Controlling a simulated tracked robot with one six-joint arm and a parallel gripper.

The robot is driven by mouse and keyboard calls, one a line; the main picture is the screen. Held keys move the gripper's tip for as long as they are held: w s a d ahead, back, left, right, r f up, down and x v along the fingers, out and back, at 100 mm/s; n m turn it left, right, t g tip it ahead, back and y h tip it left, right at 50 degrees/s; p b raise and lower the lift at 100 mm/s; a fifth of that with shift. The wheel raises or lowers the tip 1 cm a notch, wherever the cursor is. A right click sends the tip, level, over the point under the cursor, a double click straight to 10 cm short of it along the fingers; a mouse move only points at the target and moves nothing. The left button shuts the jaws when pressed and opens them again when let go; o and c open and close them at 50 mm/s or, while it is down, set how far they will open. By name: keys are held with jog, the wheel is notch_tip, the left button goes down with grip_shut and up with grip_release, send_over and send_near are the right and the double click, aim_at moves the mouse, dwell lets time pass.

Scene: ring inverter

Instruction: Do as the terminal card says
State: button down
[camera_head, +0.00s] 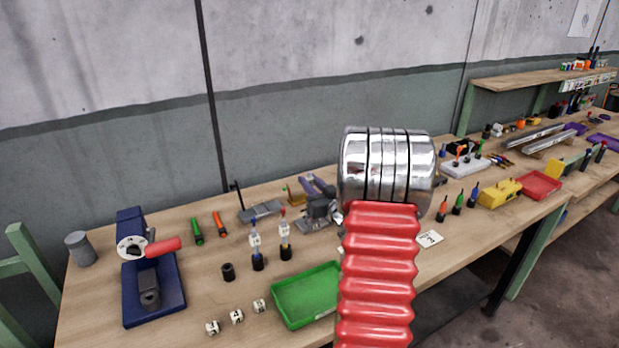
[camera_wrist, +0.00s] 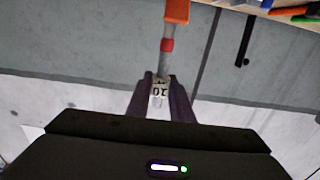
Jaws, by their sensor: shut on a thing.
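In the wrist view my gripper (camera_wrist: 161,97) is shut on a tagged piece. It has a white marked block (camera_wrist: 159,88) between the fingers, a grey shaft with a red band (camera_wrist: 166,45) and an orange far end (camera_wrist: 177,10). The marking is too small to read surely. In the head view my red and chrome arm hides the gripper and the piece. Two similar white-tagged pieces, one with a blue tip (camera_head: 255,233) and one with a red tip (camera_head: 284,228), stand in black holders. A small white card (camera_head: 430,239) lies right of my arm, its mark unreadable.
A blue-based device with a red handle (camera_head: 164,246) stands at left. Three marked white cubes, one at the front (camera_head: 212,328), lie by the green tray (camera_head: 290,311). Right of my arm are a yellow box (camera_head: 500,194) and a red tray (camera_head: 541,186). Bare bench shows at front left.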

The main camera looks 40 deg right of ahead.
jog(key=shift+f, duration=0.55)
jog(key=shift+f, duration=2)
dwell(2.0)
jog(key=c, duration=1.5)
grip_release()
jog(key=shift+s, duration=0.1)
jog(key=v, duration=1.3)
jog(key=shift+s+a, duration=0.15)
jog(key=shift+s, duration=0.1)
